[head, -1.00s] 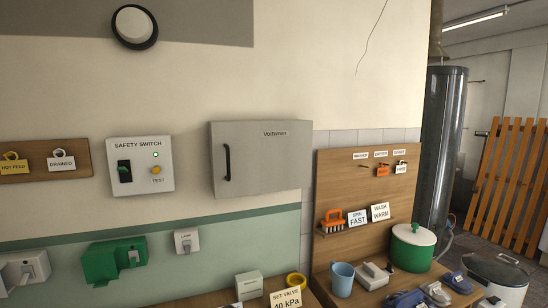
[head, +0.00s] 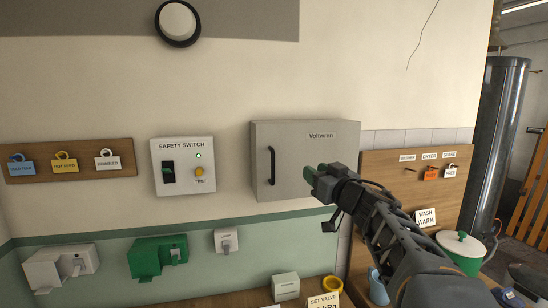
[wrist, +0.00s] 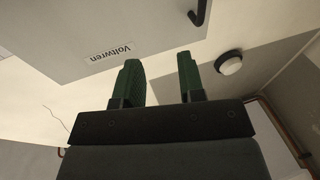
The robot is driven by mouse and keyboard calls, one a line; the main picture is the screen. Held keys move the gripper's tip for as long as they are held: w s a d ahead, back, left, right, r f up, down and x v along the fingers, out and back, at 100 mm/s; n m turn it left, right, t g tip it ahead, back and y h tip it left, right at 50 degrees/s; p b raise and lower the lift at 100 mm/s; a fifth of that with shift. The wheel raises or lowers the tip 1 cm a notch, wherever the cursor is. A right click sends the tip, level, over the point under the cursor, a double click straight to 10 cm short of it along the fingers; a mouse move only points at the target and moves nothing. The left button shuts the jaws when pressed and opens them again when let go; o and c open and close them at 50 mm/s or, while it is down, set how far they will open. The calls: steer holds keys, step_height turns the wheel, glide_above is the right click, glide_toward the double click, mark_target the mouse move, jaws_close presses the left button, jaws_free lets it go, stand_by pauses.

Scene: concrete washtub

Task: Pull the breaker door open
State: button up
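The breaker door (head: 308,150) is the front of a grey wall box labelled "Voltwren", and it looks closed. Its black bar handle (head: 271,165) stands upright at the door's left edge. In the head view my gripper (head: 314,176) is in front of the door, right of the handle, with green fingertips. In the wrist view my gripper (wrist: 160,78) shows two green fingers apart with nothing between them. The door (wrist: 90,30) fills the upper left there, and one end of the handle (wrist: 200,12) shows at the top, beyond the fingertips.
A safety switch box (head: 183,165) is on the wall left of the breaker box. Below are a green socket box (head: 147,257) and a lamp plug (head: 226,240).

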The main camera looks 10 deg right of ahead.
steer(key=r+n+g+y, duration=0.1)
steer(key=n+y, duration=0.1)
steer(key=n+g+y+p, duration=0.1)
steer(key=g+y+p, duration=0.2)
glide_above(273, 180)
steer(key=shift+w+f, duration=0.2)
steer(key=shift+w, duration=0.15)
jaws_close()
stand_by(0.3)
